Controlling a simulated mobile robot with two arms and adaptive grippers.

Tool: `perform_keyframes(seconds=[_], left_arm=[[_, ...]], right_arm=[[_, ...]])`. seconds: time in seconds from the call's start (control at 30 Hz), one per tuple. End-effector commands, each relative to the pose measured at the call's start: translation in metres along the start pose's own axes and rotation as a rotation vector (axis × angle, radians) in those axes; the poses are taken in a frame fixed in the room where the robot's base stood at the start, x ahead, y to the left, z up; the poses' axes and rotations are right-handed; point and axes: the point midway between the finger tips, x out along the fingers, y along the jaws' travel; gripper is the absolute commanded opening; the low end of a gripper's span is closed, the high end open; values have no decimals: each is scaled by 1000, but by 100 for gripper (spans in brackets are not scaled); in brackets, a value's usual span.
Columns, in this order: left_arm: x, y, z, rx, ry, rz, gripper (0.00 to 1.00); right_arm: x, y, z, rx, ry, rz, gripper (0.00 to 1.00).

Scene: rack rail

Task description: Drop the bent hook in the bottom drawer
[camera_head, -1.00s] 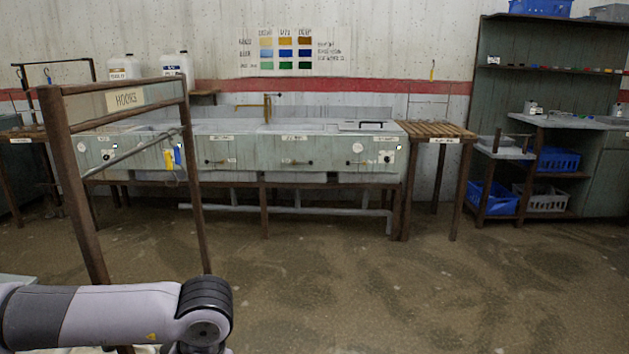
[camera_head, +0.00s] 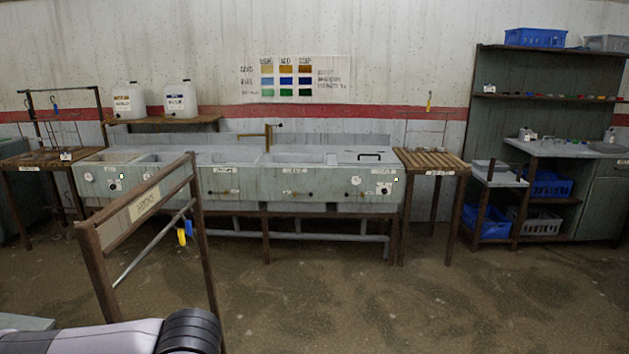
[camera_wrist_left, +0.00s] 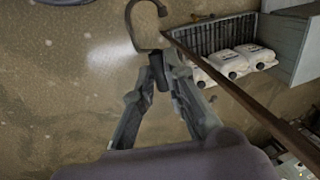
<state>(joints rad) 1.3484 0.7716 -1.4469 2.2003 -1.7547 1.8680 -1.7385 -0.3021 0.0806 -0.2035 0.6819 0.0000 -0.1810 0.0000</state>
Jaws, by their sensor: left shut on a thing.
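My left gripper (camera_wrist_left: 160,62) shows in the left wrist view, shut on a dark grey hook (camera_wrist_left: 131,22). The curved end of the hook stands out beyond the fingertips, above the floor. The held part between the fingers is partly hidden. In the head view only part of my left arm shows at the bottom left; its gripper and the held hook are out of that picture. I cannot make out a bottom drawer for certain in either view. My right gripper is not in view.
A wooden rack with a hooks sign (camera_head: 145,205) stands close at the left, with yellow and blue tagged items (camera_head: 184,232) on its rail. A brown bar (camera_wrist_left: 235,92) crosses the wrist view beside the gripper. Sinks (camera_head: 245,180) line the back wall.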

Motion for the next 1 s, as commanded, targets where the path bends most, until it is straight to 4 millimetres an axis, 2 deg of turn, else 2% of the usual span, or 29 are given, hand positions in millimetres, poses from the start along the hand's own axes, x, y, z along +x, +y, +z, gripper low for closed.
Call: perform_keyframes(seconds=[0.03, 0.1, 0.2, 0.57, 0.67, 0.8, 0.9, 1.0], left_arm=[[-8, -2, 1, -1, -1, 0, 0], [-11, -3, 2, -3, 0, 0, 0], [-12, -4, 2, -4, 1, 0, 0], [-6, -2, 3, -6, -2, 0, 0], [18, 4, 7, -12, -10, -1, 0], [72, 16, 20, -17, -14, -2, 0], [104, 24, 30, -13, -10, -2, 0], [123, 28, 38, -7, -4, -1, 0]], right_arm=[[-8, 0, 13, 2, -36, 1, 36], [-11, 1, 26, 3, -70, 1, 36], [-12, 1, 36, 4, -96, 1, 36], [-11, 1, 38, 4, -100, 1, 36], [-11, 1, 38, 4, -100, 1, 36], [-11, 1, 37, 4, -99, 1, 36], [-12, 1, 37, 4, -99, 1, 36], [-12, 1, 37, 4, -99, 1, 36]])
